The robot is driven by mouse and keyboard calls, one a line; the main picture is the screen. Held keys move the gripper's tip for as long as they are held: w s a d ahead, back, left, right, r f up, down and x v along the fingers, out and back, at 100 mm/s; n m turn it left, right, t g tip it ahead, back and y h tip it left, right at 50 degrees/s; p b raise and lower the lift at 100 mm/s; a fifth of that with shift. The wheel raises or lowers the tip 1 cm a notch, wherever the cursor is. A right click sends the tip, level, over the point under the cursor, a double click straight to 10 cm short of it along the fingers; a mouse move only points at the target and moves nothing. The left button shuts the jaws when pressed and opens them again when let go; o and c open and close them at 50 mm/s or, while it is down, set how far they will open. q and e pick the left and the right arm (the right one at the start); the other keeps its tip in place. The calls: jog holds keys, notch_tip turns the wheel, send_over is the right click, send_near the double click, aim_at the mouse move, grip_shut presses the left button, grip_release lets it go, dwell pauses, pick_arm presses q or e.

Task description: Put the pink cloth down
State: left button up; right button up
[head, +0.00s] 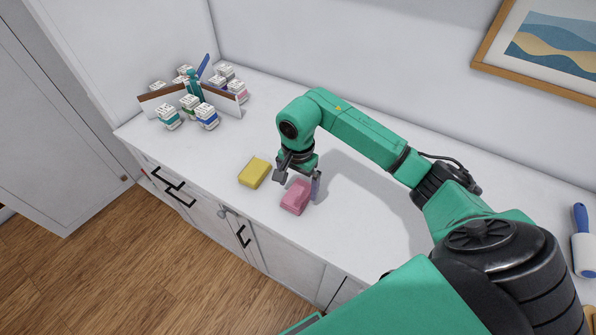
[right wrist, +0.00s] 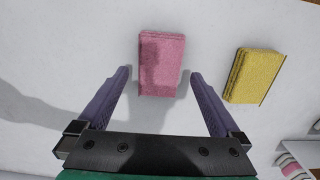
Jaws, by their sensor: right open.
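The pink cloth (head: 295,198) is a small folded block lying on the white counter near its front edge. It also shows in the right wrist view (right wrist: 161,62), lying flat ahead of and between my fingers. My right gripper (head: 298,186) is open, with its fingers on either side of the cloth and apart from it. In the right wrist view the open jaws (right wrist: 160,82) have nothing between them but the near end of the cloth and bare counter. My left gripper is not in view.
A yellow folded cloth (head: 254,172) lies to the left of the pink one. Several small jars (head: 206,117) stand around a wooden-sided holder at the back left. A blue-handled lint roller (head: 581,236) lies at the far right.

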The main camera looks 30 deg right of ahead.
aim_at(298, 193)
notch_tip(298, 193, up, 10)
jog(key=b, duration=0.1)
jog(key=shift+f+b, duration=0.2)
jog(key=shift+b, duration=0.15)
